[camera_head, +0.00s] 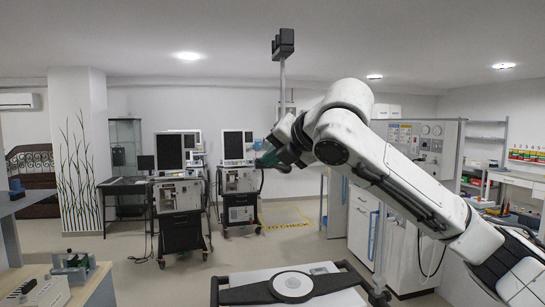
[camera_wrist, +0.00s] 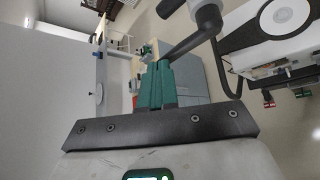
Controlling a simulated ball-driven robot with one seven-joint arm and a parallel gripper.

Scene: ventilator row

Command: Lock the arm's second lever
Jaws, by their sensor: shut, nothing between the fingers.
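My gripper (camera_head: 268,160) is raised left of the white arm links in the head view, in front of the ventilators at the back. In the wrist view its teal fingers (camera_wrist: 157,82) are shut with nothing between them. Just beyond them a dark bar (camera_wrist: 190,42) runs up to a rounded grey-black joint (camera_wrist: 207,17), and a dark curved tube (camera_wrist: 222,68) drops from there. This may be the jointed arm of the task. I cannot make out a separate second lever or its position. I cannot tell whether the fingers touch the bar.
Two ventilators on carts (camera_head: 179,195) (camera_head: 238,180) stand at the back left. White cabinets (camera_head: 410,235) stand at right. Benches edge the left side. Open floor (camera_head: 240,255) lies between.

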